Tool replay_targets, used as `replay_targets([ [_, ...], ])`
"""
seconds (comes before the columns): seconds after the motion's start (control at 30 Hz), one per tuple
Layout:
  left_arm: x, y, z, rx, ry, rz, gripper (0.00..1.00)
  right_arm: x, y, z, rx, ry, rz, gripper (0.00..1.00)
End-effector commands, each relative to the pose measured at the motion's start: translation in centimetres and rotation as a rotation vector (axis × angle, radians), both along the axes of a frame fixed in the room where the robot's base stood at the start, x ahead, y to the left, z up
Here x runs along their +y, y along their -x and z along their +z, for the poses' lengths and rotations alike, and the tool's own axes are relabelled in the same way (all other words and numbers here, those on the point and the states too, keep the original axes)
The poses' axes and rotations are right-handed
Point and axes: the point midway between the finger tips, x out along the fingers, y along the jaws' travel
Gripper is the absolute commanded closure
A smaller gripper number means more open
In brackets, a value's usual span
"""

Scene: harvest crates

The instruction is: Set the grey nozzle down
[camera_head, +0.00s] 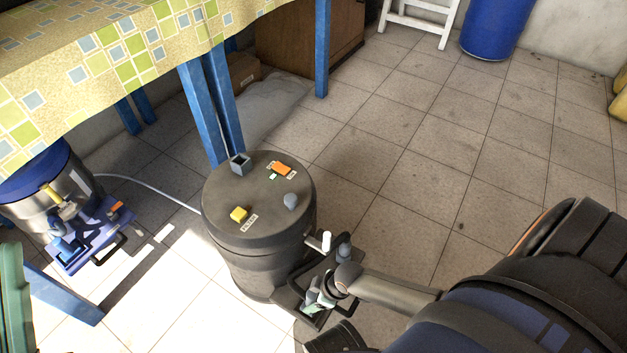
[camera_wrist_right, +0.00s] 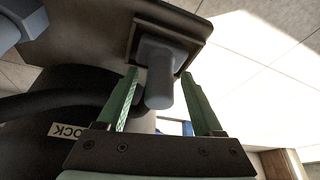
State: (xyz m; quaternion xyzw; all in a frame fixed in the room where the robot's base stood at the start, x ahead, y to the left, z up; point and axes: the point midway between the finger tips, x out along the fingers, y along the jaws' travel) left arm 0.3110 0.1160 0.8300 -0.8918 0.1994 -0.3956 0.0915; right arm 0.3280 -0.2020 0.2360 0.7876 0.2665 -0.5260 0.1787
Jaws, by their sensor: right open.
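The grey nozzle (camera_wrist_right: 158,84) is a stubby rounded cylinder in the right wrist view. It sits in a square socket on a dark plate (camera_wrist_right: 75,50), its free end pointing toward the camera. My right gripper (camera_wrist_right: 160,74) is open, with one green finger on each side of the nozzle and visible gaps. In the head view my right gripper (camera_head: 319,300) is low at the dark bracket (camera_head: 288,297) beside the black drum (camera_head: 262,245). The nozzle is hard to make out there.
On the drum lid are a yellow block (camera_head: 238,214), an orange piece (camera_head: 281,168), a grey lump (camera_head: 291,201) and a small open box (camera_head: 241,163). Blue table legs (camera_head: 203,115) are behind. Tiled floor at right is clear.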

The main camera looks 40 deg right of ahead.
Motion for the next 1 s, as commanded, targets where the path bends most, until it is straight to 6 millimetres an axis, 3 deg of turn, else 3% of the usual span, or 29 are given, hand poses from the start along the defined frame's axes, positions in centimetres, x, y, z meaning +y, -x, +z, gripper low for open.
replay_targets([
  [0.17,0.1,0.0,1.3,0.0,0.012,-0.001,1.0,-0.2,0.3,1.6,0.001,0.001,0.001,0.32],
  [0.6,0.7,0.3,7.2,-0.038,0.015,0.009,1.0,-2.3,3.0,9.8,0.001,0.001,0.001,0.32],
  [0.8,0.9,0.3,8.0,-0.051,0.004,0.026,1.0,-2.6,3.5,11.4,-0.004,-0.001,0.001,0.32],
  [0.93,1.0,0.3,8.1,-0.052,0.001,0.035,1.0,-1.1,1.4,13.7,-0.114,-0.038,-0.004,0.32],
  [1.0,1.0,0.3,8.0,-0.051,0.002,0.035,1.0,0.7,-1.0,16.7,-0.247,-0.082,-0.01,0.32],
])
